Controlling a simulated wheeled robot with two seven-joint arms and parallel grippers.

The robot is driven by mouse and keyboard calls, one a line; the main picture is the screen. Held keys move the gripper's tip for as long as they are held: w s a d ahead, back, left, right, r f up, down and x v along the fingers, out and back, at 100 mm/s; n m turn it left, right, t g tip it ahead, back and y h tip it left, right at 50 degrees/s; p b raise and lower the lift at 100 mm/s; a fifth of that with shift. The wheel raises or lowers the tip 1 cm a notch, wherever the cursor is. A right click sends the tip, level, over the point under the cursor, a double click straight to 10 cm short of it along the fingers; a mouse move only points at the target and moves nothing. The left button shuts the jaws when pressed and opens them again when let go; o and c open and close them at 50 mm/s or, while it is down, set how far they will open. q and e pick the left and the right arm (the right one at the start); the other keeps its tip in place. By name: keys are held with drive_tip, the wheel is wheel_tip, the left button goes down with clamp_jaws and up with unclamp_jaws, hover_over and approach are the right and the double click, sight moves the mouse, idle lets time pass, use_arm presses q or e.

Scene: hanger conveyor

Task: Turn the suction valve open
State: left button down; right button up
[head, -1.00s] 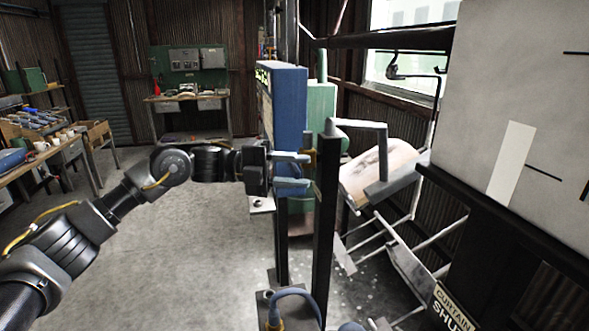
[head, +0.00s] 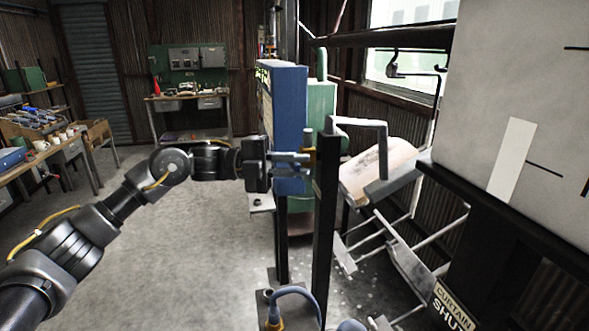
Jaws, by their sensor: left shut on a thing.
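My left gripper (head: 300,165) comes in from the left, with its two fingers pointing right toward a dark upright post. Its fingers are close together and shut on the suction valve. A small brass-coloured part of the valve (head: 308,157) shows at the fingertips, beside the post. The rest of the valve is hidden by the fingers and the post, so I cannot tell how its handle is turned. My right gripper is not in view.
A blue box (head: 290,105) stands just behind the gripper, with a green cabinet (head: 322,105) behind it. The dark post (head: 325,220) rises close on the right. A large grey panel (head: 520,110) fills the right side.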

use_arm(q)
drive_tip(key=n, duration=0.1)
drive_tip(key=r+n+h, duration=0.1)
drive_tip(key=n, duration=0.1)
drive_tip(key=shift+w+r, duration=0.2)
drive_tip(key=shift+r, duration=0.05)
drive_tip(key=shift+w+a+r+n+t+h+p, duration=0.1)
drive_tip(key=shift+w+r+n+t+h+p, duration=0.15)
drive_tip(key=shift+n, duration=0.45)
drive_tip(key=shift+w+a+r+n+t+h+p, duration=0.15)
drive_tip(key=shift+r+n+h, duration=0.15)
drive_tip(key=shift+n, duration=0.4)
drive_tip(key=shift+s+d, duration=0.1)
drive_tip(key=c, duration=1.4)
unclamp_jaws()
drive_tip(key=shift+o, duration=0.2)
